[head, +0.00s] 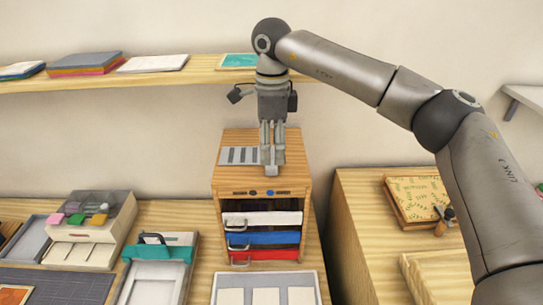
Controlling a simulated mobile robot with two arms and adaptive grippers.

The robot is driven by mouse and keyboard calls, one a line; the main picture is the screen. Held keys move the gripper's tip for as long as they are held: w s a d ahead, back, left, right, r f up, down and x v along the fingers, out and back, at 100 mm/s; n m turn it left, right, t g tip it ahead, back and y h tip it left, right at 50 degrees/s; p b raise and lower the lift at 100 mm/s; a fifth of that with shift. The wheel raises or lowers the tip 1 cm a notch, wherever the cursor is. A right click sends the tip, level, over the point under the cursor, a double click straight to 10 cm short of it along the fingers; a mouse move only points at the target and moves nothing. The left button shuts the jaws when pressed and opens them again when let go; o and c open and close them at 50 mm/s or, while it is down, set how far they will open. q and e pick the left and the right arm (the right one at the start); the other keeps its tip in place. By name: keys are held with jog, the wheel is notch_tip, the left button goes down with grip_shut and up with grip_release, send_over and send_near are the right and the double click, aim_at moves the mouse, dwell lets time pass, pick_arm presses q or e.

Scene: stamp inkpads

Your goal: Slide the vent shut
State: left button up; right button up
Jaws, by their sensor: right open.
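The vent (237,156) is a light grey slatted plate set in the top of the small wooden cabinet (229,186). Several darker grey bars show across it, and its right end is hidden behind my gripper. My right gripper (271,168) points straight down at the right end of the vent, its fingers close to the cabinet top. It is open; I cannot tell whether it touches the vent or a tab on it. My left gripper is out of view.
White, blue and red drawers with handles fill the cabinet front (264,238). A wall shelf (110,78) with papers runs behind. A gap separates the right-hand wooden surface (362,215).

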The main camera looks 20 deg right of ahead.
aim_at(272, 164)
jog(key=f, duration=0.4)
jog(key=shift+w+f+p, duration=0.2)
jog(key=shift+w+p, duration=0.15)
jog(key=shift+s+f, duration=0.1)
jog(key=shift+s, duration=0.05)
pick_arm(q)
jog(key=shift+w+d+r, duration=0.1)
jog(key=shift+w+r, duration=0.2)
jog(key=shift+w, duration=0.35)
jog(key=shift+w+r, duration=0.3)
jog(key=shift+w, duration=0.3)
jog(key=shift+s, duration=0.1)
pick_arm(e)
jog(key=shift+c, duration=0.3)
